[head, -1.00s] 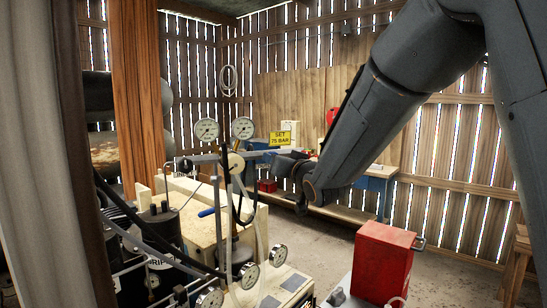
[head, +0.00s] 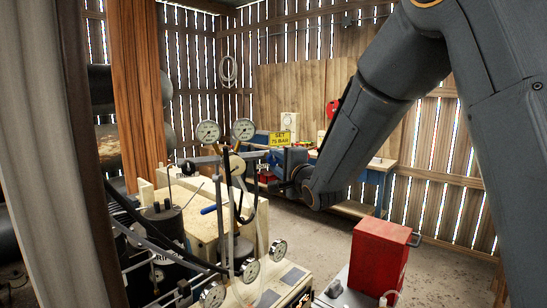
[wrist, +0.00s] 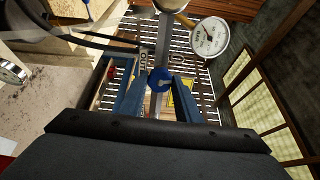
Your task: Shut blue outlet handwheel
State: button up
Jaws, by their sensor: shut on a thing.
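The blue outlet handwheel (wrist: 160,80) shows in the wrist view at the end of a grey pipe, between the two fingers of my gripper (wrist: 157,90). The fingers are shut on it, one on each side. In the head view my gripper (head: 276,172) is at the right end of the gauge manifold, just below the yellow "SET 75 BAR" sign (head: 280,139). The handwheel is hidden or too small to make out there. A label reading "OUT" (wrist: 143,63) is beside the pipe in the wrist view.
Two pressure gauges (head: 243,129) stand above the manifold, and a dark hose hangs near it. More gauges (head: 251,270) sit on the lower panel. A red box (head: 379,258) stands at the lower right. A blue workbench (head: 372,185) is behind my arm.

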jog(key=shift+m, duration=0.8)
jog(key=o, duration=1.1)
jog(key=p+v, duration=0.1)
jog(key=v, duration=0.5)
